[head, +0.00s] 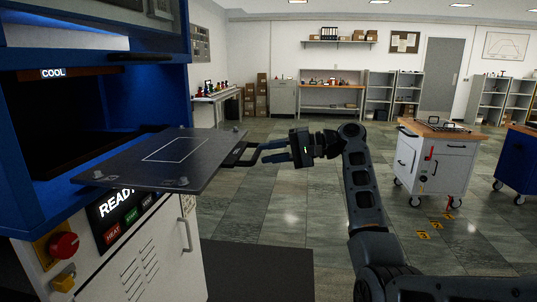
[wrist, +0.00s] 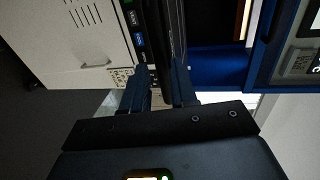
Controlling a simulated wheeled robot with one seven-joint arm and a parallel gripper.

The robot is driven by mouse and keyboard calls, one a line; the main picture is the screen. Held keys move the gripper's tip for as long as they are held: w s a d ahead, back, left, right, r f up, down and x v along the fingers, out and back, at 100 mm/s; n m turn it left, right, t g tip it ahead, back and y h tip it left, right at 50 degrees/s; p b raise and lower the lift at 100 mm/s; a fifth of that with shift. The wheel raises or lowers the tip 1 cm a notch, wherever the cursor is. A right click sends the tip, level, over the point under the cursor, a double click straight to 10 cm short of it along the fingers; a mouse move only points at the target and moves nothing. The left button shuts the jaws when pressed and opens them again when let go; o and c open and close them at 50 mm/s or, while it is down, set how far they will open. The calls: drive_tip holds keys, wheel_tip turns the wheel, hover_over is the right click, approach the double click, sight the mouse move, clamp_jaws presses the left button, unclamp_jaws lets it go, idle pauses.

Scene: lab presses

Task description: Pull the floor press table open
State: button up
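The floor press table (head: 160,185) is a flat dark plate with a white outlined rectangle. In the head view it sticks out from the blue press opening at left. A dark handle (head: 236,160) is on its front edge at right. My gripper (head: 262,152) is at the handle, coming from the right, with its two fingers apart. In the wrist view my gripper (wrist: 160,75) points at the dark edge of the table (wrist: 168,35), a gap showing between the fingers. I cannot tell whether the fingers touch the handle.
The blue press (head: 60,195) has a panel reading READY (head: 115,203) and a red knob (head: 64,246) below the table. A white wheeled cart (head: 440,165) stands at right. Shelves and benches line the back wall.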

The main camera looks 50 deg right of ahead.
drive_tip(key=b+v, duration=0.1)
drive_tip(key=v, duration=0.6)
drive_tip(key=shift+f, duration=0.1)
idle(0.4)
